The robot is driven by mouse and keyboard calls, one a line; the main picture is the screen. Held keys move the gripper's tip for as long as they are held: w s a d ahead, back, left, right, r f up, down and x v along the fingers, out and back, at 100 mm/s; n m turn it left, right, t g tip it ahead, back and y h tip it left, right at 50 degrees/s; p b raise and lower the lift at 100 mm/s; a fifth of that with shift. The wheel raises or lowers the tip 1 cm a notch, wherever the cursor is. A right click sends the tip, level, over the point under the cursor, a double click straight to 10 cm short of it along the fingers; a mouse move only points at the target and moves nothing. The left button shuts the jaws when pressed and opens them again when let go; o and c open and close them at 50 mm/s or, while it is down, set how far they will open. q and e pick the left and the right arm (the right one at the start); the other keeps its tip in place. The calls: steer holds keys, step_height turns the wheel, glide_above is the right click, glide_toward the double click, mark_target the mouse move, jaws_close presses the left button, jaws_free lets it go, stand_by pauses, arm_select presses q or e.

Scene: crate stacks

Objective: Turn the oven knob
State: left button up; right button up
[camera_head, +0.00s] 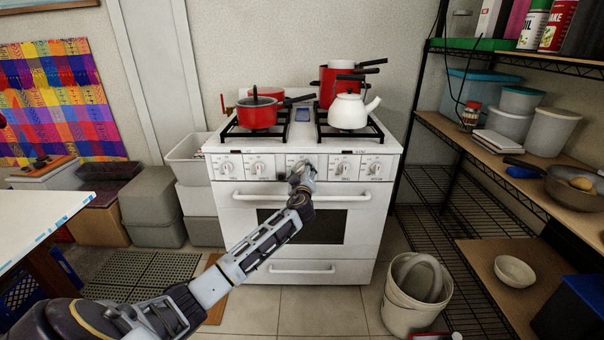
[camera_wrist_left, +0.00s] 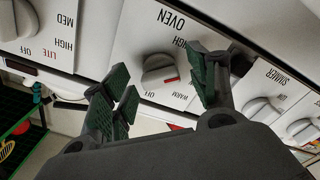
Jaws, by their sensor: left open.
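The white stove (camera_head: 323,270) stands against the wall with a row of knobs along its front panel. My left gripper (camera_head: 301,172) is at the middle of that panel and mostly covers the middle knob. In the left wrist view the panel appears upside down, and the oven knob (camera_wrist_left: 160,76) is grey-white with a red mark, under the label OVEN. The open fingers of my left gripper (camera_wrist_left: 162,88) are on either side of the knob in that view. I cannot tell whether they touch it. My right gripper is not in view.
A red pot (camera_head: 257,113) and a white kettle (camera_head: 349,112) stand on the burners. The oven door handle (camera_head: 340,197) runs just below the knobs. Neighbouring knobs (camera_head: 342,169) sit close by. A bucket (camera_head: 402,308) and wire shelving (camera_head: 470,230) are on the right.

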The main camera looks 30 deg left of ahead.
arm_select(q)
steer(key=c, duration=1)
steer(key=shift+f, duration=0.1)
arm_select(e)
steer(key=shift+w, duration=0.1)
